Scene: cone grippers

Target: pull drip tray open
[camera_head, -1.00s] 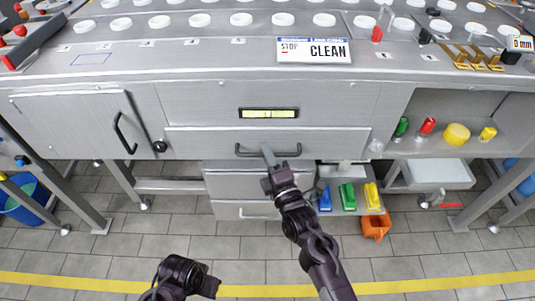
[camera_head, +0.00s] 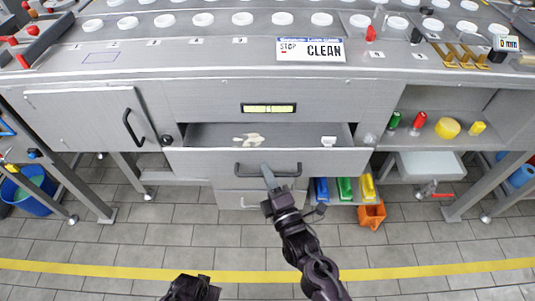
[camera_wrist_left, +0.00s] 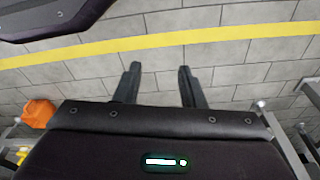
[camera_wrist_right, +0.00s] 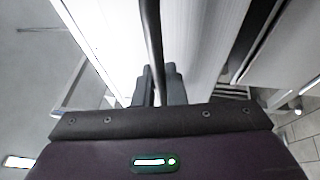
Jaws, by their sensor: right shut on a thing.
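The drip tray (camera_head: 200,161) is a grey metal drawer under the machine's front, now standing part way open. Inside it lie a pale spill-like patch (camera_head: 249,138) and a small white piece (camera_head: 329,141). My right gripper (camera_head: 267,174) is shut on the tray's dark bar handle (camera_head: 288,174). In the right wrist view the handle (camera_wrist_right: 152,40) runs between the fingers. My left gripper (camera_wrist_left: 159,78) is open and empty above the tiled floor; only part of its arm (camera_head: 190,288) shows at the bottom of the head view.
A door with a dark handle (camera_head: 130,126) is left of the tray. Lower drawers (camera_head: 228,199) are beneath it. Blue, green and yellow items stand right of these, above an orange container (camera_head: 371,215). A CLEAN sign (camera_head: 311,50) is on top. The floor in front is clear.

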